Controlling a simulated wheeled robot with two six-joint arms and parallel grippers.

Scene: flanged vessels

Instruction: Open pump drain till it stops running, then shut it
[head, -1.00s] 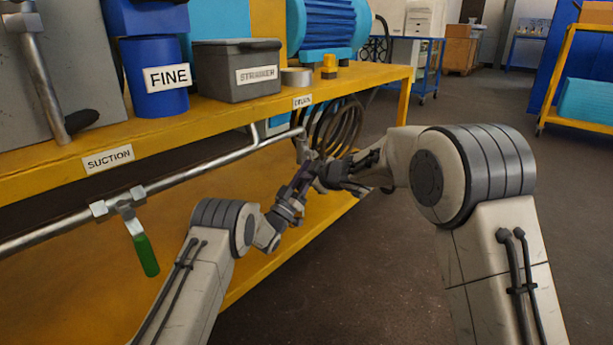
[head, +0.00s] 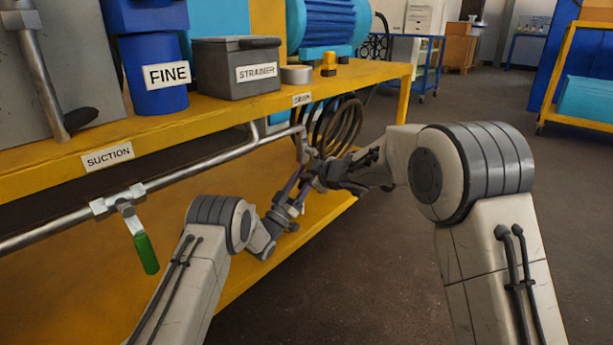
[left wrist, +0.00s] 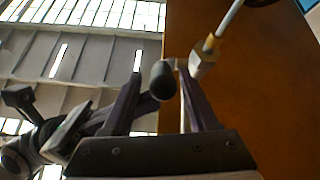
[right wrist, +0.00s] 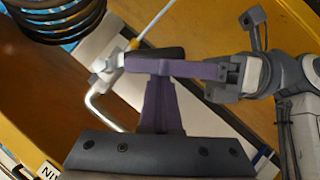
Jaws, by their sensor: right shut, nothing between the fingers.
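The drain valve (right wrist: 108,66) is on a thin pipe below the bench's drain label (head: 302,99). Its dark lever grip (left wrist: 163,80) shows in the left wrist view, in front of the brass-collared valve body (left wrist: 204,56). My left gripper (head: 304,182) is open, its fingers on either side of the grip; I cannot tell whether they touch it. One left finger overlaps the grip in the right wrist view. My right gripper (right wrist: 155,75) is shut and empty close to the valve. A thin pale line runs below the valve; I cannot tell whether it is liquid.
A green-handled suction valve (head: 145,253) hangs from the pipe at left. The bench (head: 200,118) carries a blue fine canister (head: 155,98) and a strainer box (head: 236,84). A coiled hose (head: 340,125) hangs behind my grippers.

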